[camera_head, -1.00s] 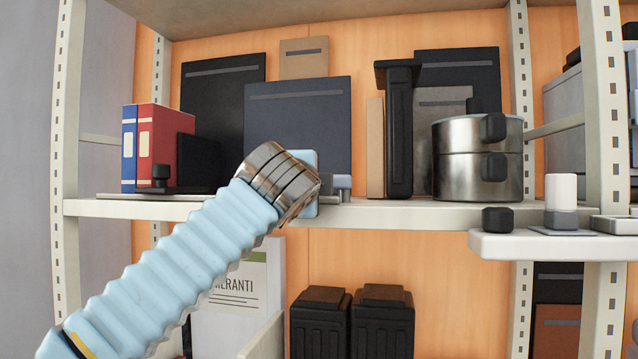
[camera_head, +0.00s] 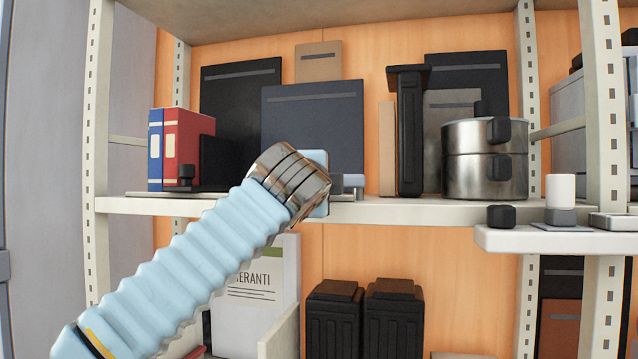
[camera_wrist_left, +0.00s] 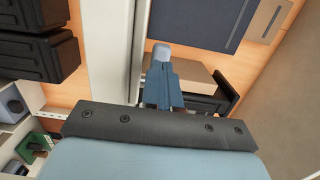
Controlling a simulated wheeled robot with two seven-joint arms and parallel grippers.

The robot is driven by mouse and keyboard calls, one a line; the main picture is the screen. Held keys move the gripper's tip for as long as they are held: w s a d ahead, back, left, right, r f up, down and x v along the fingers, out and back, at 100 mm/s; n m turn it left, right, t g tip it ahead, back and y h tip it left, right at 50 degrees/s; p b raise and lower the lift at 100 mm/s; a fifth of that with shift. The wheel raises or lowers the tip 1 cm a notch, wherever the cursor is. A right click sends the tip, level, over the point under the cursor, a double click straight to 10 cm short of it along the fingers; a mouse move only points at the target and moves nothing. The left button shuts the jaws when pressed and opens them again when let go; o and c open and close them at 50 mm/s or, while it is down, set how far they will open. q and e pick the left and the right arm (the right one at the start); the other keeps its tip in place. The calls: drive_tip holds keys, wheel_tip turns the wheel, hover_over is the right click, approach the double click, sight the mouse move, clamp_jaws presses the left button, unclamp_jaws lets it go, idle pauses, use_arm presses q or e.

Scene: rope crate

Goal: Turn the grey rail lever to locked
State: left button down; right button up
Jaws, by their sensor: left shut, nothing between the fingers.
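My left gripper (camera_head: 319,184) is at the front edge of the middle shelf, its light blue hand largely behind the metal wrist. In the left wrist view its blue-grey fingers (camera_wrist_left: 161,88) are shut, with nothing visible between them. A small grey piece (camera_head: 353,183) at the shelf edge, just right of the hand, may be the grey rail lever; its shape and setting are unclear. In the wrist view a pale grey block (camera_wrist_left: 162,53) shows right at the fingertips; I cannot tell whether they touch it. My right gripper is in neither view.
The middle shelf (camera_head: 420,211) holds binders (camera_head: 186,147), dark panels and a steel pot stack (camera_head: 485,165). A white ledge (camera_head: 520,241) at right carries a black knob (camera_head: 501,216) and a white cylinder (camera_head: 560,188). Black bins (camera_head: 392,315) stand below. A shelf post (camera_head: 96,150) is at left.

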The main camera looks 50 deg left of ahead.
use_arm(q)
drive_tip(key=b+v, duration=0.1)
drive_tip(key=v, duration=0.9)
drive_tip(key=shift+s+a, duration=0.2)
drive_tip(key=shift+a, duration=0.1)
